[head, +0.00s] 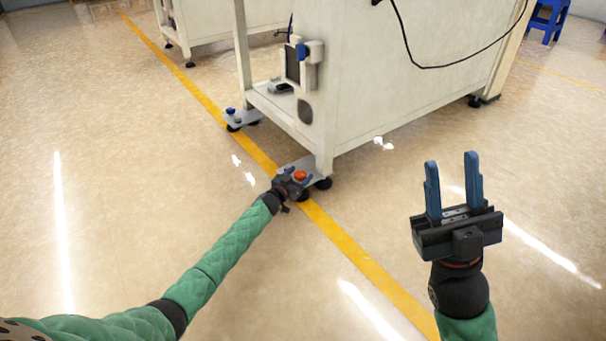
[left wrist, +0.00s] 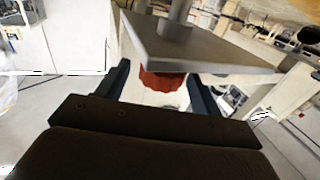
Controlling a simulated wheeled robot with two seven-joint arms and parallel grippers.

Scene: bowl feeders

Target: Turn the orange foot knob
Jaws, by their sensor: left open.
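My left gripper (head: 292,179) is down at that corner, beside the knob. In the left wrist view the orange-red knob (left wrist: 162,81) shows against the grey metal plate (left wrist: 205,52), between the two spread fingers of my left gripper (left wrist: 160,78). Gaps show on both sides, so the fingers do not appear to touch it. My right gripper (head: 454,185) is raised over the floor at the right, open and empty.
The white cabinet (head: 400,85) stands on black feet. Another foot plate with a blue knob (head: 231,111) is further back along its left side. A yellow line (head: 345,245) crosses the floor. A blue stool (head: 547,18) stands far right. The floor at left is clear.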

